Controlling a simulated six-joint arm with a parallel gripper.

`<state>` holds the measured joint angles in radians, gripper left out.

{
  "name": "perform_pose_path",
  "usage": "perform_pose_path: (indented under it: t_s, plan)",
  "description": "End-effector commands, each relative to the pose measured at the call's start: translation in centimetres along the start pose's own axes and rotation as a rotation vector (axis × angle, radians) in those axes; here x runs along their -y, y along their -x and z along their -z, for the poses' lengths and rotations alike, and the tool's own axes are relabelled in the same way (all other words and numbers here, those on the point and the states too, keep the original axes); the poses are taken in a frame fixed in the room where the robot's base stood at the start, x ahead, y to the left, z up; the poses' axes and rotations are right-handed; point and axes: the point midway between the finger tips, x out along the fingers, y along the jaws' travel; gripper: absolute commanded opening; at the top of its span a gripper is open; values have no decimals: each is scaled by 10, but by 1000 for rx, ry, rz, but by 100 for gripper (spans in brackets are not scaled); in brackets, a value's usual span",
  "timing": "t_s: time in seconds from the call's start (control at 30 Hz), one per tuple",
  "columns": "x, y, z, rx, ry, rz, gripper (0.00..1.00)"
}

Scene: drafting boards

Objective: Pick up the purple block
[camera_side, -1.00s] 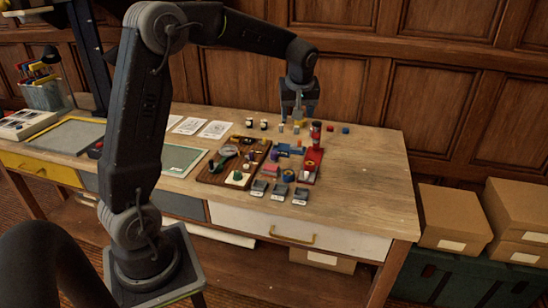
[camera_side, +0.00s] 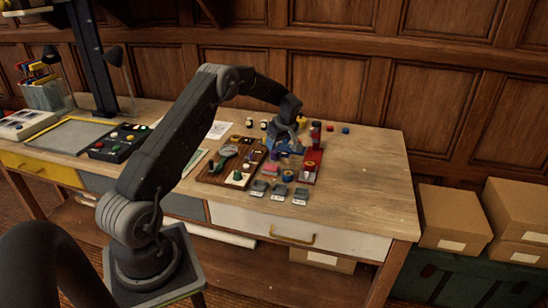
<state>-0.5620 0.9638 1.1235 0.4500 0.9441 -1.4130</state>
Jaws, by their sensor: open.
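The purple block (camera_side: 274,156) is a small piece on the bench top, at the right edge of the dark wooden tray. My gripper (camera_side: 279,148) is low over the bench, directly above and close to the block. Its jaws are open. The fingers partly cover the block and the blue piece beside it, and I cannot tell whether they touch either.
The wooden tray (camera_side: 206,176) holds several small items. A red stand (camera_side: 312,164) is close on the right of my gripper. The bench's right end (camera_side: 365,185) is clear.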

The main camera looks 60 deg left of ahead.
Motion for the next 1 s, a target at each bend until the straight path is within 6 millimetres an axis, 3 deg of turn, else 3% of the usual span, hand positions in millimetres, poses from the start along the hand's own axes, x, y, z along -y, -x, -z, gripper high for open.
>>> perform_pose_path:
  t_s: [0.23, 0.5, 0.83, 1.0]
  plan:
    - [0, -19, 0, 0, 0, 1, 60]
    - [1, -56, -2, 1, 0, -1, 60]
    - [1, -64, -2, 0, -1, -2, 60]
    - [1, -64, -2, 0, -1, -2, 45]
